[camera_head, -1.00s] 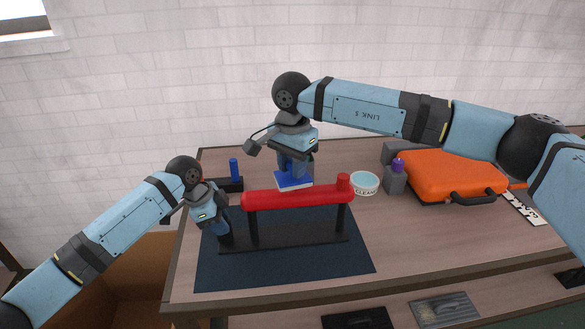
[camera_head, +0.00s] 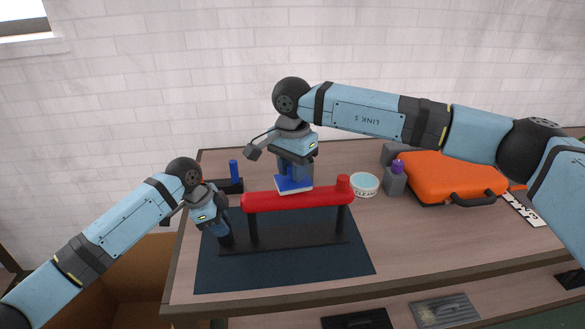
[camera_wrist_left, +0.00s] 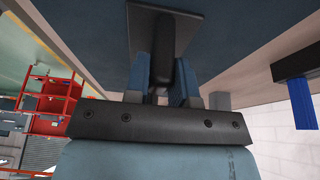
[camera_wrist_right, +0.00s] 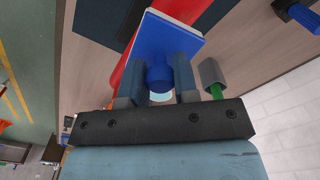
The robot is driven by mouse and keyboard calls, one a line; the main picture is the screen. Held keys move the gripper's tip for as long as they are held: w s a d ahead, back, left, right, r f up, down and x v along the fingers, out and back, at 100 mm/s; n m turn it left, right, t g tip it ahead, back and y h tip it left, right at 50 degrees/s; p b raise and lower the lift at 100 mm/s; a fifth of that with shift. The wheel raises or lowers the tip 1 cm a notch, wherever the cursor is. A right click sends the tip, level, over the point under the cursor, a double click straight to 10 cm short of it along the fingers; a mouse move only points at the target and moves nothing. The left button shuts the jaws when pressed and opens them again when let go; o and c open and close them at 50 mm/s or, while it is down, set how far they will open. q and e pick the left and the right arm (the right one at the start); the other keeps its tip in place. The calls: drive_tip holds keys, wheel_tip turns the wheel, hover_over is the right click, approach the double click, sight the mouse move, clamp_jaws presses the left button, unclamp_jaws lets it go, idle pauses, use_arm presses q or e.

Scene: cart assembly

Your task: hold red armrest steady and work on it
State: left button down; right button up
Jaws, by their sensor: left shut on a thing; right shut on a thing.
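The red armrest (camera_head: 300,199) lies level across the two posts of a black stand (camera_head: 290,238) on a dark blue mat (camera_head: 320,271). My left gripper (camera_head: 225,239) is low at the stand's left end. In the left wrist view its blue fingers close on a dark rounded upright part of the stand (camera_wrist_left: 162,50). My right gripper (camera_head: 294,172) is shut on the knob of a blue block (camera_head: 294,187) with a pale lower edge. The block is at the armrest's far side, near its middle; whether they touch is unclear. The armrest also shows behind the block in the right wrist view (camera_wrist_right: 124,78).
A white tub marked CLEAN (camera_head: 364,184), a grey holder (camera_head: 396,182) with a purple-topped item and an orange case (camera_head: 450,178) stand to the right. A blue-handled tool (camera_head: 234,169) stands in a dark holder at the back left. The table's front right is clear.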

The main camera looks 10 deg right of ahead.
sight(305, 179)
drive_tip(key=shift+f, duration=0.95)
drive_tip(key=shift+d, duration=1.55)
drive_tip(key=shift+a, duration=0.15)
use_arm(q)
drive_tip(key=shift+r, duration=0.1)
use_arm(e)
drive_tip(key=shift+a+f, duration=0.2)
drive_tip(key=shift+a, duration=1.1)
drive_tip(key=shift+s+a+f, duration=0.1)
drive_tip(key=shift+a, duration=0.05)
